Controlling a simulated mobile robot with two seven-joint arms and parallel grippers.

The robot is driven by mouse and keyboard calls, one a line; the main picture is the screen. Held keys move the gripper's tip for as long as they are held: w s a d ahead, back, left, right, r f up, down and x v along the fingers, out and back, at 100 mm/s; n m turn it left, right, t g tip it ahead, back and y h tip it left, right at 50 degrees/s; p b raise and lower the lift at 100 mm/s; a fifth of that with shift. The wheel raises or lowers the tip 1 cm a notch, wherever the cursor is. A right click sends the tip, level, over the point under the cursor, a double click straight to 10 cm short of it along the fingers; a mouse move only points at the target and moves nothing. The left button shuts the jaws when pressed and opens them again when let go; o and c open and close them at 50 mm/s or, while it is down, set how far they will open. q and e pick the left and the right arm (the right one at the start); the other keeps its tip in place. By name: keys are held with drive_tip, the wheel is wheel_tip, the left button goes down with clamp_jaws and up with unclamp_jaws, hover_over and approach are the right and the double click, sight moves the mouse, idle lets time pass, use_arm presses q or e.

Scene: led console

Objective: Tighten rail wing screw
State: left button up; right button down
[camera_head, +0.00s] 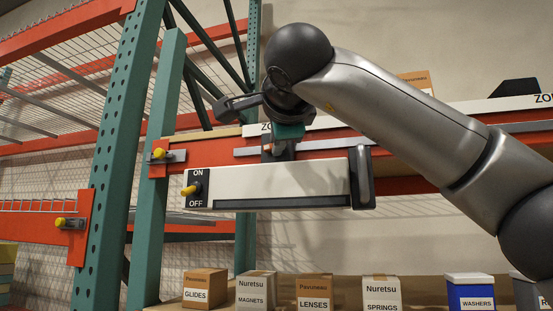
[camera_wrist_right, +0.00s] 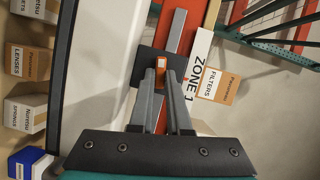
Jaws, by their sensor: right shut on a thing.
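The white console (camera_head: 290,181) hangs below the orange beam, with a yellow ON/OFF toggle (camera_head: 196,188) at its left end. A grey rail (camera_head: 325,143) runs along the beam, and it also shows in the right wrist view (camera_wrist_right: 176,30). A small orange wing screw (camera_wrist_right: 161,64) sits on a dark bracket (camera_wrist_right: 146,62) at the rail. My right gripper (camera_wrist_right: 160,82) is shut on the screw, its two grey fingers on either side. In the head view my right gripper (camera_head: 279,150) is just above the console, and the screw is mostly hidden. My left gripper is out of view.
A green rack upright (camera_head: 118,130) stands at the left. Several boxes, including GLIDES (camera_head: 204,289) and a blue WASHERS bin (camera_head: 470,292), stand on a shelf below the console. A ZONE 1 label (camera_wrist_right: 193,80) and a FILTERS box (camera_wrist_right: 221,81) are near the gripper.

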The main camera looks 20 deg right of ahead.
drive_tip(key=shift+f+m+t+b, duration=0.2)
drive_tip(key=shift+m+t+b, duration=0.2)
drive_tip(key=shift+m+b, duration=0.55)
drive_tip(key=c, duration=0.9)
unclamp_jaws()
drive_tip(key=shift+o, duration=0.2)
drive_tip(key=shift+r, duration=0.1)
drive_tip(key=b+v, duration=0.3)
drive_tip(key=v, duration=1.2)
drive_tip(key=shift+s, duration=0.15)
drive_tip(key=shift+a, duration=0.1)
